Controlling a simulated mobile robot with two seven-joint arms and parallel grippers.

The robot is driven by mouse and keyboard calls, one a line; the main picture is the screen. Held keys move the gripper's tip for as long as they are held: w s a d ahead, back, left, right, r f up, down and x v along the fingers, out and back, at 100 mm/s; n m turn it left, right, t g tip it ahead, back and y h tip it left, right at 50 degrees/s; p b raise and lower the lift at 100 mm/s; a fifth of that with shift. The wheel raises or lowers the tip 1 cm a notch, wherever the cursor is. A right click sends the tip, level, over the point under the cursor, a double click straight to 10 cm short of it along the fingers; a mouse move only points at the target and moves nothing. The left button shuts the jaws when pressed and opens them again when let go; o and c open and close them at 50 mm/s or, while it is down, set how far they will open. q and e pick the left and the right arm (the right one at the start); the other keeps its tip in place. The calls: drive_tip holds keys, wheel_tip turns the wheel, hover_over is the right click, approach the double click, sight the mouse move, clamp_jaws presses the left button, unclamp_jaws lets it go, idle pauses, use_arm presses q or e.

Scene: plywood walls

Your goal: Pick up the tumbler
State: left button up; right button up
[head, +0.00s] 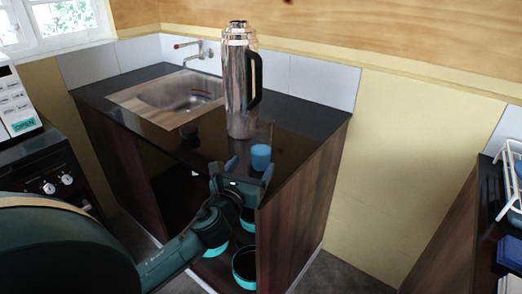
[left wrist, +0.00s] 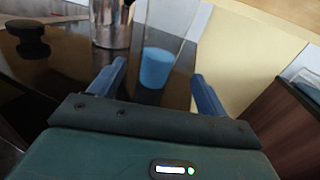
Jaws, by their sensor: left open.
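The tumbler appears to be the small blue cup (head: 261,157), standing upright on the dark counter (head: 180,140) near its front right corner. In the left wrist view the blue cup (left wrist: 157,67) stands ahead of my fingers, roughly between their tips. My left gripper (head: 249,172) is open and empty at the counter's front edge, just in front of the cup; its two blue fingers (left wrist: 157,80) also show in the left wrist view. I cannot tell whether a finger touches the cup. My right gripper is not in view.
A tall steel flask (head: 238,85) with a black handle stands close behind the cup. A sink (head: 181,90) with a tap lies at the back left. Teal-rimmed pots (head: 245,265) sit on the shelf below. A dark round object (left wrist: 28,37) stands left.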

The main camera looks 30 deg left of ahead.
sight(257, 155)
use_arm(q)
drive_tip(key=x, duration=0.8)
drive_tip(key=shift+w, duration=0.1)
drive_tip(key=c, duration=1.2)
drive_tip(key=shift+c, duration=0.4)
drive_tip(key=shift+r, duration=0.15)
